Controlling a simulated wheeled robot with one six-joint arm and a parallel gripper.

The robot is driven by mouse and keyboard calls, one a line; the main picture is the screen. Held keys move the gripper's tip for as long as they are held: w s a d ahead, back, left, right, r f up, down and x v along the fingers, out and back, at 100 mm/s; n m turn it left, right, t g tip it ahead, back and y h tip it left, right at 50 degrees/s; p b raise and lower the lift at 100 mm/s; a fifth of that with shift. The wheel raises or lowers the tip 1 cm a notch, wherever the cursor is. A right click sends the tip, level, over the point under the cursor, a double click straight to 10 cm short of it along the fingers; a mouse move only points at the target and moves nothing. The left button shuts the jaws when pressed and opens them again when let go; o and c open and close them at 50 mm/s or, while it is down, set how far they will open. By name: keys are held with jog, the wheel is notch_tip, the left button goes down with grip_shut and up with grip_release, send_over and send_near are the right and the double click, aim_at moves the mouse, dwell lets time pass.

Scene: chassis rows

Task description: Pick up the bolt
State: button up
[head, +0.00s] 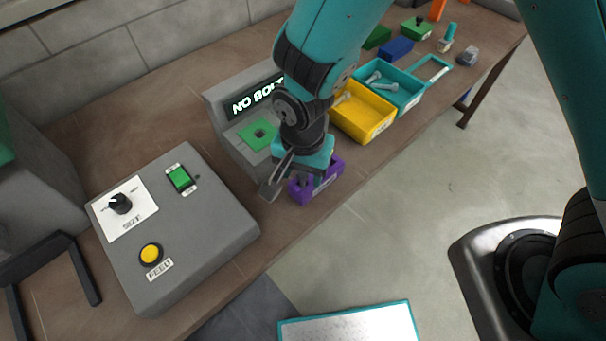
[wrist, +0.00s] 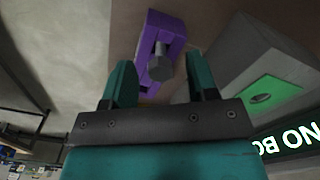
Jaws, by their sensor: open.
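The grey bolt (wrist: 160,67) with a hex head stands in the purple block (wrist: 158,33) in the wrist view. Its head faces the camera, between and just beyond my fingertips. My gripper (wrist: 162,85) is open, one teal finger on each side of the bolt, not visibly touching it. In the head view my gripper (head: 285,180) is low over the table, next to the purple block (head: 318,182). My arm hides part of that block there, and I cannot clearly make out its bolt.
A grey machine (head: 222,108) with a "NO BOLT" display and green plate stands behind my gripper. A control box (head: 205,215) is on the left. A yellow bin (head: 365,122) and a teal bin (head: 408,97) holding bolts are to the right. The table's front edge is close by.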

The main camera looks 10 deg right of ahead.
jog(key=shift+f, duration=0.45)
jog(key=shift+c, duration=0.2)
grip_shut()
jog(key=shift+r, duration=0.2)
notch_tip(320, 180, up, 20)
jog(key=b, duration=0.1)
jog(key=shift+f, duration=0.15)
dwell(0.3)
